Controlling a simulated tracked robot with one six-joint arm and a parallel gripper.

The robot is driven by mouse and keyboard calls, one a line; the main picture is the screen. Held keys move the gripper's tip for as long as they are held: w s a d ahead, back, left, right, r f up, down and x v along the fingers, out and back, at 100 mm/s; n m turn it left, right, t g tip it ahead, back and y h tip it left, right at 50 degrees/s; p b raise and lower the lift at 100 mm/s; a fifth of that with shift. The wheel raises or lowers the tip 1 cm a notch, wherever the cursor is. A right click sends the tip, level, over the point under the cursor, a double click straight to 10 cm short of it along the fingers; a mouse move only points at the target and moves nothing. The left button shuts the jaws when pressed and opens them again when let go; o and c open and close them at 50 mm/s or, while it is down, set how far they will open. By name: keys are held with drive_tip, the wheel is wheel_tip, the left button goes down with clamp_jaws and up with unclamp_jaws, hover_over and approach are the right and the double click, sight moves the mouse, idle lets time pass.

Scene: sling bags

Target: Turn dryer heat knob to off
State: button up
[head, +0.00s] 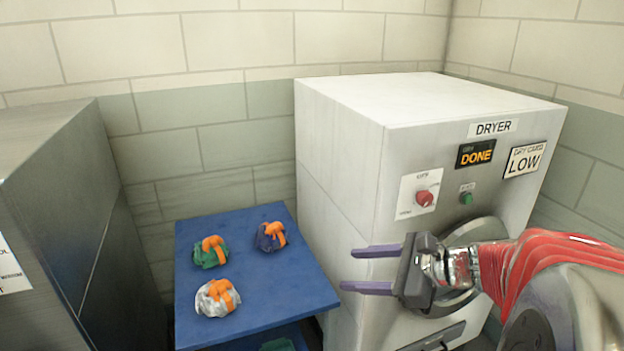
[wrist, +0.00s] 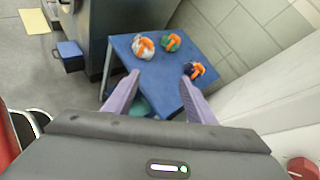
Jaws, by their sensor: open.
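The white dryer (head: 350,130) stands right of centre in the head view, with its label, a display reading DONE and a LOW sign on the front. The red heat knob (head: 425,198) sits on a white plate on the front; its exact setting is too small to read. In the wrist view a red part at the bottom right edge (wrist: 303,168) may be the knob. My gripper (head: 360,269) is open and empty, in front of the dryer, below and left of the knob and apart from it. Its fingers point left, and in the wrist view (wrist: 158,98) they point toward the blue table.
A blue table (head: 255,312) left of the dryer holds a green, a purple and a white bag with orange straps. A green button (head: 466,198) is right of the knob. The round dryer door is partly behind my gripper. A grey metal cabinet (head: 50,190) stands far left.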

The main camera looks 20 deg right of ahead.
drive_tip(key=w+d+r+m+t+h, duration=0.15)
drive_tip(key=d+m+t, duration=0.25)
drive_tip(key=d+m, duration=0.55)
drive_tip(key=m+t+h, duration=0.4)
drive_tip(key=m+h, duration=0.1)
drive_tip(key=h, duration=0.1)
approach(428, 201)
drive_tip(key=s, duration=0.5)
drive_tip(key=shift+d+y, duration=0.25)
drive_tip(key=shift+w, duration=0.1)
drive_tip(key=w, duration=1.3)
drive_tip(key=shift+w+a, duration=0.25)
drive_tip(key=shift+w, duration=0.05)
drive_tip(key=shift+c, duration=0.3)
drive_tip(key=c, duration=0.9)
drive_tip(key=shift+d, duration=0.3)
drive_tip(key=shift+c, duration=0.4)
drive_tip(key=shift+a, duration=0.2)
